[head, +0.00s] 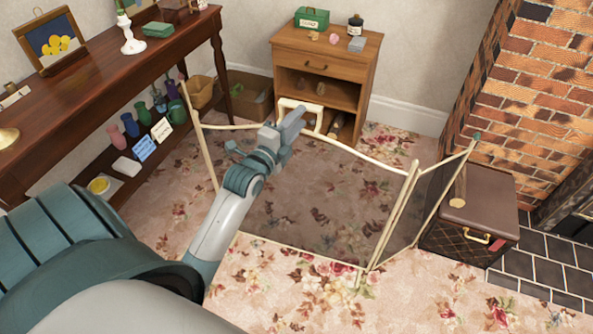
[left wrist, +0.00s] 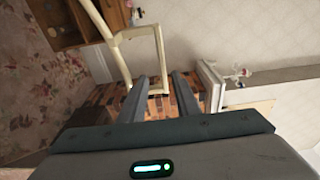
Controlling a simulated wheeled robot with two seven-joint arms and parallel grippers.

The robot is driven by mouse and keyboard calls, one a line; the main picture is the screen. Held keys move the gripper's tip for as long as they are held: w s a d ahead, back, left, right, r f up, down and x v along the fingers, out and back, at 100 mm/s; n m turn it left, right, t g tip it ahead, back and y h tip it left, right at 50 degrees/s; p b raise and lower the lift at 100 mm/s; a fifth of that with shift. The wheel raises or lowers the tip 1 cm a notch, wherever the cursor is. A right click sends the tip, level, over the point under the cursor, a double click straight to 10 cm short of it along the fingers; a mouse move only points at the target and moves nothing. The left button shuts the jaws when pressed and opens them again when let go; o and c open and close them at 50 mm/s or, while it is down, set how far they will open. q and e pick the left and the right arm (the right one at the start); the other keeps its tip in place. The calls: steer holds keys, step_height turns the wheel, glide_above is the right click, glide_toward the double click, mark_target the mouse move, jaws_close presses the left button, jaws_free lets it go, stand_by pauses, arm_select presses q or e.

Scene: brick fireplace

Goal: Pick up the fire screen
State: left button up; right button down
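The fire screen (head: 318,190) stands unfolded on the floral carpet, with dark see-through mesh panels and cream frames. A cream loop handle (head: 318,118) rises from the top of its middle panel. My left gripper (head: 297,113) is at this handle, just above the screen's top rail. In the left wrist view the handle (left wrist: 158,42) is ahead of my left gripper (left wrist: 160,84), and one end of it reaches between the two fingers. The fingers are apart; I cannot tell whether either touches the handle. My right gripper is not in view.
A wooden cabinet (head: 328,62) stands behind the screen. A long dark side table (head: 100,75) with vases on its lower shelf is at left. A brown trunk (head: 478,205) sits by the brick fireplace (head: 535,90) at right. Carpet in front is clear.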

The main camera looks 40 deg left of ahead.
arm_select(q)
steer(key=shift+w, duration=0.15)
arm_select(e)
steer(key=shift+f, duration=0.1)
